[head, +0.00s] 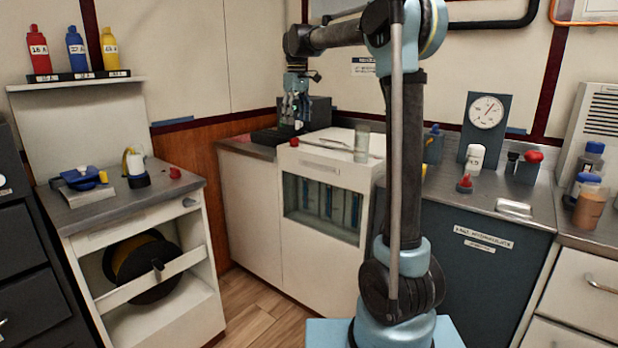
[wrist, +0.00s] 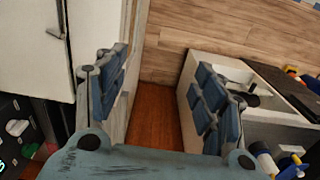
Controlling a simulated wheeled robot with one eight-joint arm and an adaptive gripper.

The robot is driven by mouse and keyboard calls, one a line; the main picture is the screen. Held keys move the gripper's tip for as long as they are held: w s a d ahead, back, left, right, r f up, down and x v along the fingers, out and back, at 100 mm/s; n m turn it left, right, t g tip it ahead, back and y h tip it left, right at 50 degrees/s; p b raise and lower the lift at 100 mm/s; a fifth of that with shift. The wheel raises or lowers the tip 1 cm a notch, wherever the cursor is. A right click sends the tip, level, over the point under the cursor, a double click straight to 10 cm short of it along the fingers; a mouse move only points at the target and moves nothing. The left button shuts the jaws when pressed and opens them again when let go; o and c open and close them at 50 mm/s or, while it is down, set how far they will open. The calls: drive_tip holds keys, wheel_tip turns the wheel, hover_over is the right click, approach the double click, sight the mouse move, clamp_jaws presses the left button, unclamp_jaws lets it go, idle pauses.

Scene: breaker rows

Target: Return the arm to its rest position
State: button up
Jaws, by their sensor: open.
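My arm rises in front of the head camera and reaches back and left over the rear counter. My gripper (head: 297,108) hangs at its end with the fingers pointing down, near a dark device (head: 318,110) on that counter. In the wrist view my gripper (wrist: 160,95) shows two blue-padded fingers spread wide, with nothing between them. Part of the rear counter is hidden behind my arm.
A left cabinet (head: 88,240) carries a blue-handled item (head: 80,178). Three bottles, red (head: 38,52), blue (head: 76,50) and yellow (head: 109,50), stand on a shelf above. A gauge (head: 486,112) and more bottles (head: 590,205) stand at right. Wood floor (head: 258,315) is open between cabinets.

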drive_tip(key=s+d+f+m, duration=0.2)
drive_tip(key=s+d+f, duration=0.1)
drive_tip(key=s+d, duration=0.35)
drive_tip(key=s+d+f+m+t, duration=0.1)
drive_tip(key=s+d+f, duration=0.2)
drive_tip(key=s+d, duration=0.35)
drive_tip(key=s+d+f+m, duration=0.2)
drive_tip(key=s+d+f, duration=0.2)
drive_tip(key=s, duration=0.4)
drive_tip(key=s+d+f+m, duration=0.2)
drive_tip(key=s+d+f, duration=0.1)
drive_tip(key=s+f, duration=0.6)
drive_tip(key=s+d+f+m+t, duration=0.1)
drive_tip(key=s+d+f+m, duration=0.1)
drive_tip(key=s+f, duration=0.8)
drive_tip(key=shift+d+f+m, duration=0.4)
drive_tip(key=shift+d+f, duration=0.4)
drive_tip(key=shift+d, duration=0.1)
